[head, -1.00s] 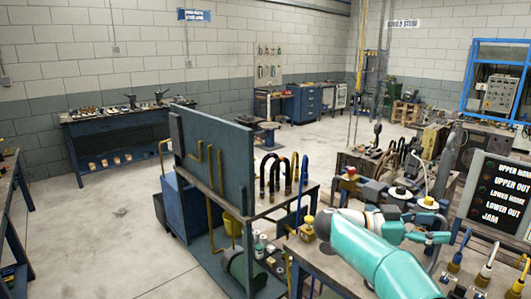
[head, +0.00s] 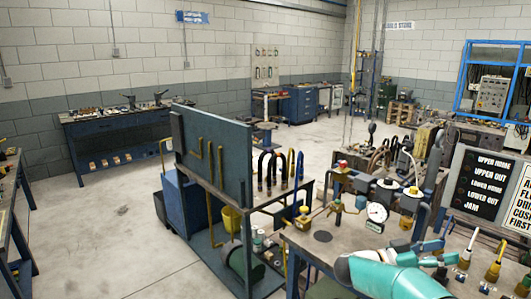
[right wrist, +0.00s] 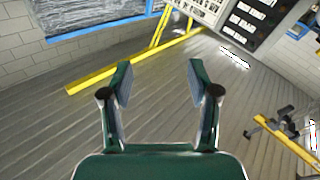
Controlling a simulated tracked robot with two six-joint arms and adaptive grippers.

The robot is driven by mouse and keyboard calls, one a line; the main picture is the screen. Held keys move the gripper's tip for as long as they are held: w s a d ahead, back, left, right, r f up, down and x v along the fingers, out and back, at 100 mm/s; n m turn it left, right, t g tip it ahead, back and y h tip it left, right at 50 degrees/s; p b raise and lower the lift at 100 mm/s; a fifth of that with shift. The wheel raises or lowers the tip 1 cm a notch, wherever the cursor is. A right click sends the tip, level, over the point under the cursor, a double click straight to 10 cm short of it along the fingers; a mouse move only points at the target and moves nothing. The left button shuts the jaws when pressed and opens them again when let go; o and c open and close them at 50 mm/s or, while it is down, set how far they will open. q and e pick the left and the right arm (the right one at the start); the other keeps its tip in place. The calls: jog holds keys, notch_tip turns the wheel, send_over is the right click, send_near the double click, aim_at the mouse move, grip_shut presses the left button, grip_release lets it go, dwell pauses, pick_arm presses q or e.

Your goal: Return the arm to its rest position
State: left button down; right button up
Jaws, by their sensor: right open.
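My right arm (head: 385,278) is teal and comes in at the bottom right of the head view, in front of the near workbench (head: 320,245). Its right gripper (head: 432,247) shows small at the right end of the arm, partly hidden. In the right wrist view the green right gripper (right wrist: 165,88) has its two fingers wide apart. My left gripper is not in view.
A pressure gauge (head: 377,212) and brass valve (head: 337,206) stand on the near bench. A label board (head: 478,183) stands at the right. A blue-panelled trolley (head: 215,150) stands left of the bench. The floor further left is clear.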

jog(key=w+a+f+n+t+y, duration=0.25)
jog(key=f+n+t, duration=0.25)
jog(key=f, duration=0.4)
jog(key=w+a+f+n+t+y, duration=0.15)
jog(key=f+n+t+y, duration=0.3)
jog(key=f, duration=0.45)
jog(key=s+a+f+n+y, duration=0.45)
jog(key=a+f+y, duration=0.3)
jog(key=f, duration=0.55)
jog(key=s+a+f+g+y, duration=0.3)
jog(key=s+a, duration=0.3)
jog(key=s, duration=0.3)
jog(key=s+a+f+g+y, duration=0.3)
jog(key=s+a, duration=0.3)
jog(key=s, duration=0.4)
jog(key=s+a+f+m+g+y, duration=0.1)
jog(key=s+a+f+g+y, duration=0.2)
jog(key=s+a, duration=0.3)
jog(key=s, duration=0.3)
jog(key=shift+s+a+f, duration=0.2)
jog(key=shift+s+f, duration=0.05)
jog(key=shift+f, duration=0.15)
